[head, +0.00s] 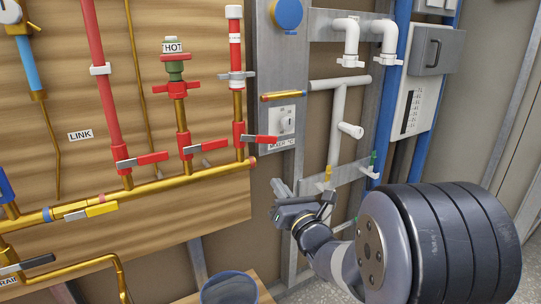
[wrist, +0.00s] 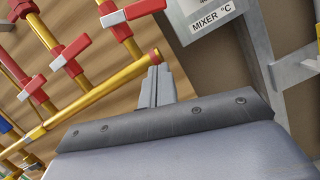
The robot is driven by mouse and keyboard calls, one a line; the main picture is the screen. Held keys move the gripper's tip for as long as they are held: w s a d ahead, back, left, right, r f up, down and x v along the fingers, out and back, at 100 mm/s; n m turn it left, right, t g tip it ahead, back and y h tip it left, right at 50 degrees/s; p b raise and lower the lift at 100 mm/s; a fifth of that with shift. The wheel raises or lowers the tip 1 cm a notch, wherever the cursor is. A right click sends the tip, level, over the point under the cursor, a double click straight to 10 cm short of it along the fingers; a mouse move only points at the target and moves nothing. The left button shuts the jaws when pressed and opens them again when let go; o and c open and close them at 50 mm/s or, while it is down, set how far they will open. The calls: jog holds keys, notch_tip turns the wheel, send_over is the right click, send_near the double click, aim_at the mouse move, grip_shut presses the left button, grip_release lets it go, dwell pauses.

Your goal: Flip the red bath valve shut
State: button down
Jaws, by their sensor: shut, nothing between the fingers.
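Three red-handled valves sit on vertical branches above a brass manifold: a left one (head: 145,160), a middle one (head: 207,146) and a right one (head: 259,139). Each lever lies across its pipe, pointing right. I cannot read a bath label on any of them. In the wrist view, the right valve's lever (wrist: 134,13) is at the top, with the middle (wrist: 71,53) and left (wrist: 32,86) levers farther down-left. My gripper (head: 280,189) is below and right of the right valve, apart from it. Its fingers (wrist: 157,86) are shut and empty.
The brass manifold (head: 185,183) ends just left of my gripper. A yellow-handled valve (head: 85,211) is at left. A mixer panel (head: 283,120) and grey metal frame (head: 349,176) stand at right. A dark bucket (head: 229,289) is below.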

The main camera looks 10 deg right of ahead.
aim_at(270, 143)
jog(key=w+r, duration=0.5)
jog(key=w, duration=0.2)
jog(key=shift+a+r, duration=0.3)
jog(key=shift+a, duration=0.05)
jog(key=shift+w+b, duration=0.15)
jog(key=shift+b, duration=0.55)
jog(key=shift+d+b, duration=0.15)
jog(key=shift+b, duration=0.4)
jog(key=shift+w+d+r+b, duration=0.1)
jog(key=shift+d+r+b, duration=0.1)
jog(key=shift+r+b, duration=0.4)
jog(key=shift+w+d+r+b, duration=0.15)
jog(key=shift+r+b, duration=0.15)
jog(key=shift+b, duration=0.55)
jog(key=shift+s, duration=0.1)
